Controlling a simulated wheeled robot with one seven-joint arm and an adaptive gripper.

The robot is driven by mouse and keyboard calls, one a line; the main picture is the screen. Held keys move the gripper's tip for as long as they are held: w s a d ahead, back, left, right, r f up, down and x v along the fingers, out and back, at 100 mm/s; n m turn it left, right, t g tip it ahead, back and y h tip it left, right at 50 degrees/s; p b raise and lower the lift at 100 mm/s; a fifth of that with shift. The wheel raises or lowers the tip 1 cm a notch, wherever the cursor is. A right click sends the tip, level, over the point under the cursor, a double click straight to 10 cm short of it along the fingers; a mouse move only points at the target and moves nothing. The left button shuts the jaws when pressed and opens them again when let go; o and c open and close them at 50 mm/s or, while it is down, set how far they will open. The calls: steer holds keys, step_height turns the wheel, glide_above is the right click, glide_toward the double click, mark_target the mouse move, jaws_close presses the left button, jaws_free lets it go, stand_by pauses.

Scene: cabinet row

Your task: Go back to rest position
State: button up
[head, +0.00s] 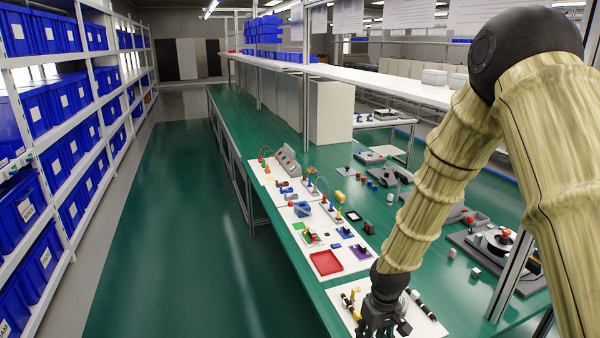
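My gripper (383,326) is at the bottom of the head view, at the end of my arm, which comes down from the upper right. It is dark grey and hangs over the near white board (428,327). Its fingertips are at the lower picture edge, so I cannot tell whether it is open or shut. Small black and yellowish parts (352,303) lie on the board to its left. Another black and white part (421,304) lies to its right. I cannot tell whether the gripper touches any of them.
The long green workbench (450,225) carries a red tray (326,263), white boards with small parts, and grey fixtures (495,245). A white shelf (350,75) runs above it. Blue bins (30,205) fill the left rack. The green aisle floor (180,230) is clear.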

steer(key=s+f+m+b, duration=0.1)
steer(key=s+f+b, duration=0.1)
steer(key=s+f, duration=0.65)
steer(key=s+f+m+b, duration=0.1)
steer(key=s+f+b, duration=0.1)
steer(key=s+f, duration=0.65)
steer(key=s+d+f+m+b, duration=0.1)
steer(key=s+d+f+b, duration=0.3)
steer(key=s+f, duration=0.8)
steer(key=s, duration=0.3)
steer(key=shift+f+m+h, duration=0.3)
steer(key=shift+m, duration=0.1)
steer(key=shift+w, duration=0.1)
steer(key=shift+c, duration=0.8)
steer(key=shift+a, duration=0.1)
